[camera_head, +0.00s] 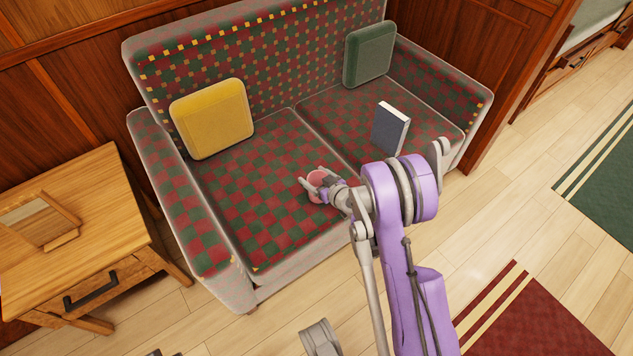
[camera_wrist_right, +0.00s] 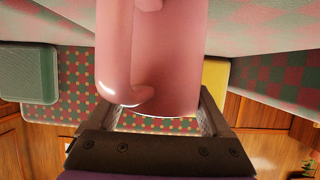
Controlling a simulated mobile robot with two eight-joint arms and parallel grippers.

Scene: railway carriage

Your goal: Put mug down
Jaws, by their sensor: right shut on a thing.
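The pink mug (camera_head: 316,180) is over the front middle of the checked sofa seat (camera_head: 270,225). My right gripper (camera_head: 319,188) is shut on the mug. In the right wrist view the mug (camera_wrist_right: 175,55) fills the upper middle between the fingers, with its handle at the left. That view appears upside down. I cannot tell whether the mug touches the seat.
A yellow cushion (camera_head: 212,118) and a green cushion (camera_head: 369,54) lean on the sofa back. A grey-blue book (camera_head: 390,130) stands on the seat's right part. A wooden table (camera_head: 85,215) with a framed item is at left. The seat's left front is clear.

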